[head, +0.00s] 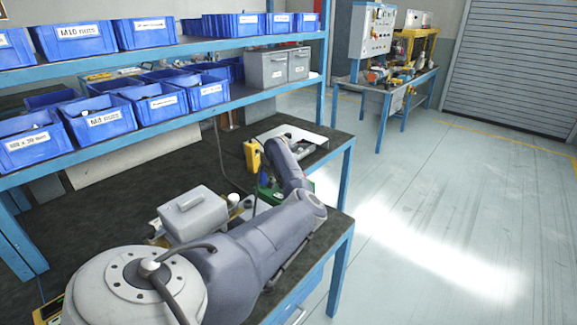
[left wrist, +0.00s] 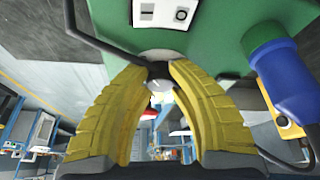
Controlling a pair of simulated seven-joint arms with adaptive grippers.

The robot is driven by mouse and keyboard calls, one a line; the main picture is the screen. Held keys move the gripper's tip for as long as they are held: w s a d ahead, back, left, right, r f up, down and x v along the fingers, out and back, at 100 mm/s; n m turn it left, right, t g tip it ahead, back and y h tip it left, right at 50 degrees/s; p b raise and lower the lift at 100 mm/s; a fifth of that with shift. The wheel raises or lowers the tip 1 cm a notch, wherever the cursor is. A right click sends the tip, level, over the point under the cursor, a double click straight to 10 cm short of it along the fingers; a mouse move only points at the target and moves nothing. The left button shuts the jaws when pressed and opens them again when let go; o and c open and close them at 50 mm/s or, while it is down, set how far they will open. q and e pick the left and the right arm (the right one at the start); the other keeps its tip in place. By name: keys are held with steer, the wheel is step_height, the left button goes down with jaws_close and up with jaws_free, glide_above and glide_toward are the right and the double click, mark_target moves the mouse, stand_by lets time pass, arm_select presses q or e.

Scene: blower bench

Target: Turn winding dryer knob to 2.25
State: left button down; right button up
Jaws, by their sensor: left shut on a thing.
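The winding dryer is a green case (left wrist: 225,45), seen close in the left wrist view, with a white panel (left wrist: 163,12) bearing a small round mark or dial. A black knob-like part (left wrist: 158,71) sits at the edge of the green case. My left gripper (left wrist: 160,68) has its yellow fingers closed around this part, which they mostly hide. I cannot read any setting on it. In the head view a bit of the green case (head: 268,192) shows behind my left arm; the gripper is hidden there. My right gripper is not in view.
A blue plug (left wrist: 280,68) with a cable is beside the case, and a dark bar or cable runs at left. Shelves with blue bins (head: 103,117) rise at left.

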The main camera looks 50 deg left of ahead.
arm_select(q)
steer(key=m+h, duration=0.2)
steer(key=m, duration=0.3)
steer(key=shift+a, duration=0.15)
steer(key=shift+m+h, duration=0.8)
steer(key=shift+m, duration=1.6)
steer(key=c, duration=1.3)
jaws_free()
steer(key=shift+c, duration=0.2)
steer(key=shift+r, duration=0.1)
steer(key=v, duration=1.1)
steer(key=shift+a+r, duration=0.2)
steer(key=shift+r, duration=0.15)
steer(key=shift+s, duration=0.15)
